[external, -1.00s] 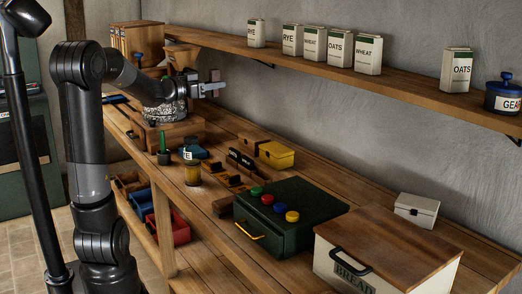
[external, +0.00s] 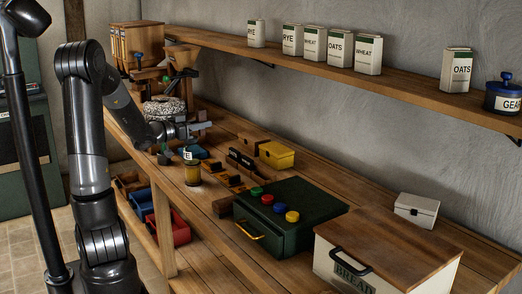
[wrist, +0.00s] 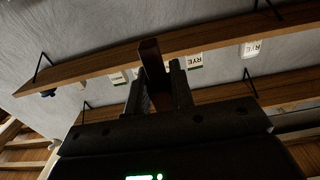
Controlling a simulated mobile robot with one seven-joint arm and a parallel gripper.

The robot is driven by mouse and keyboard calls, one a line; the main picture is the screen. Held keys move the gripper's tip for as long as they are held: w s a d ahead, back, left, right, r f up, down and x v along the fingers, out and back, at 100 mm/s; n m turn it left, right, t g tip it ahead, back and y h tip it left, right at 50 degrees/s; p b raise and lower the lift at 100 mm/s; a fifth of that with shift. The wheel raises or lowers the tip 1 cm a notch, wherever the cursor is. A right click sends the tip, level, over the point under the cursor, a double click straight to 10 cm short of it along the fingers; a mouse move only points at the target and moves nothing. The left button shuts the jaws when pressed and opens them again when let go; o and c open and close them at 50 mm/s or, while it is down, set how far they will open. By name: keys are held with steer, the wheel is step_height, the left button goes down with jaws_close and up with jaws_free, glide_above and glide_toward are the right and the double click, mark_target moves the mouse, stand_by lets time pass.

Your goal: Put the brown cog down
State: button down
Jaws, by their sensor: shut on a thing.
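My gripper (external: 197,128) is low over the back part of the workbench, in front of the stone mill (external: 164,106). In the wrist view my gripper (wrist: 158,78) is shut on a brown piece, the brown cog (wrist: 151,52), which sticks out beyond the fingertips. Only its narrow dark-brown side shows there, so its teeth cannot be made out. In the external view the cog is too small and too much covered by the gripper to make out clearly. I cannot tell whether it touches anything below.
A yellow box (external: 277,155), a labelled jar (external: 192,174) and small wooden racks stand on the bench near my gripper. A green box with coloured knobs (external: 287,232) and a bread box (external: 385,250) fill the front. A shelf (external: 400,85) with tins runs along the wall.

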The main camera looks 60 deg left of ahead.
step_height(320, 180, down, 24)
steer(key=shift+r, duration=0.15)
stand_by(0.8)
steer(key=c, duration=1.3)
jaws_free()
steer(key=shift+o, duration=0.2)
steer(key=shift+s, duration=0.1)
steer(key=s, duration=1.2)
steer(key=shift+w, duration=0.1)
